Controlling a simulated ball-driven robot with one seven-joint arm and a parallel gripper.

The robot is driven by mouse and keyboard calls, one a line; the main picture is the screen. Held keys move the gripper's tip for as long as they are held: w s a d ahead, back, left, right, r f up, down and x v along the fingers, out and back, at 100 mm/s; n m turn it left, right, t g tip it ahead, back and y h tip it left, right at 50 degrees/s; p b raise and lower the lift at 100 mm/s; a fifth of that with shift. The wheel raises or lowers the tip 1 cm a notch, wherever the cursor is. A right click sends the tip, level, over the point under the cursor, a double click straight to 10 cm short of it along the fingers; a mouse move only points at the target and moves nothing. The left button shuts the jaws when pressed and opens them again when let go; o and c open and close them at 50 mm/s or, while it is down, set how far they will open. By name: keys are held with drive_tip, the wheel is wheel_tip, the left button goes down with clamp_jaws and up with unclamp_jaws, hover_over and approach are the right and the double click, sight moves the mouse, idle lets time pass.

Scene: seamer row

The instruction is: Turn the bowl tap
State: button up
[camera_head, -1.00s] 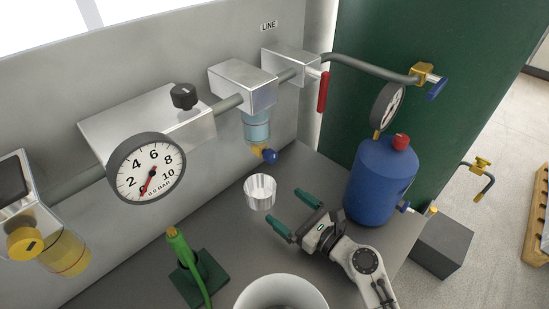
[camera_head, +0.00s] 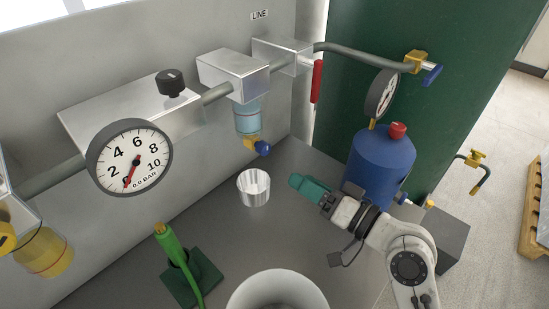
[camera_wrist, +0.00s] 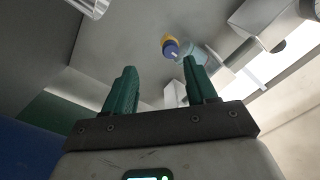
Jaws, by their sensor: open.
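The bowl tap, a blue knob (camera_head: 263,148) on a brass fitting (camera_head: 250,143), sits under the clear bluish bowl (camera_head: 248,118) of the silver filter unit. In the wrist view the blue knob (camera_wrist: 171,49) shows beyond and between my green fingers, with the bowl (camera_wrist: 195,58) partly behind the right finger. My gripper (camera_head: 305,187) is to the right of and lower than the tap in the head view, with its fingers nearly overlapping there. The wrist view shows my gripper (camera_wrist: 160,75) open with nothing between the fingers. It is apart from the tap.
A metal cup (camera_head: 254,190) stands on the grey bench below the tap, left of my fingertips. A blue tank (camera_head: 380,165) is close behind my gripper. A red lever (camera_head: 316,82) hangs above. A green nozzle (camera_head: 172,247) and a white round vessel (camera_head: 277,290) are in front.

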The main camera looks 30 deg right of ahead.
sight(267, 151)
drive_tip(key=w+a+n, duration=0.1)
drive_tip(key=w+n, duration=0.1)
drive_tip(key=w+a+r+n+p, duration=0.1)
drive_tip(key=w+n, duration=0.1)
drive_tip(key=w, duration=0.1)
drive_tip(key=w+a+r+n+p, duration=0.1)
drive_tip(key=w+n, duration=0.1)
drive_tip(key=w, duration=0.1)
drive_tip(key=shift+w+r, duration=0.15)
drive_tip(key=shift+w, duration=0.1)
idle(0.4)
drive_tip(key=c, duration=1.1)
